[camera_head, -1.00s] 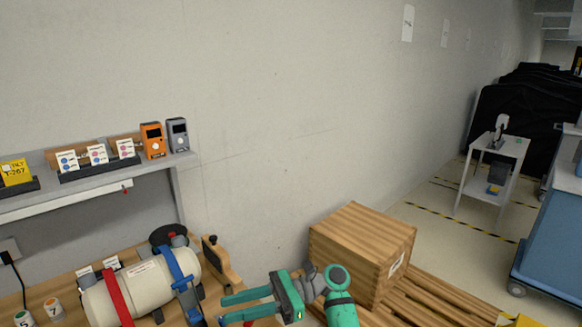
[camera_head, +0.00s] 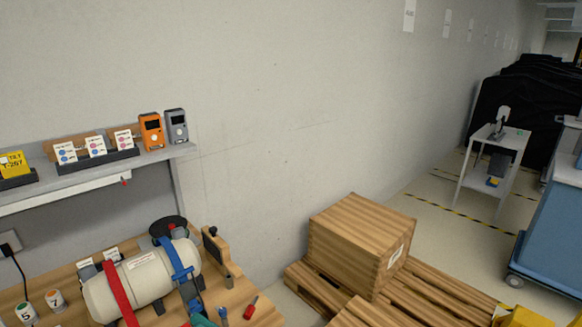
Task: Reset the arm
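My gripper's fingers do not show in the head camera view. Only a small teal piece, which looks like part of my arm, shows at the bottom edge, in front of the workbench (camera_head: 240,293). Whether the gripper is open or shut is hidden.
A cream cylinder (camera_head: 140,278) with red and blue straps lies on the bench. A red-handled tool (camera_head: 251,307) is near its right edge. A shelf (camera_head: 90,185) is above. A wooden crate (camera_head: 350,245) stands on pallets (camera_head: 425,300). A white cart (camera_head: 490,160) and blue cabinet (camera_head: 550,230) are right.

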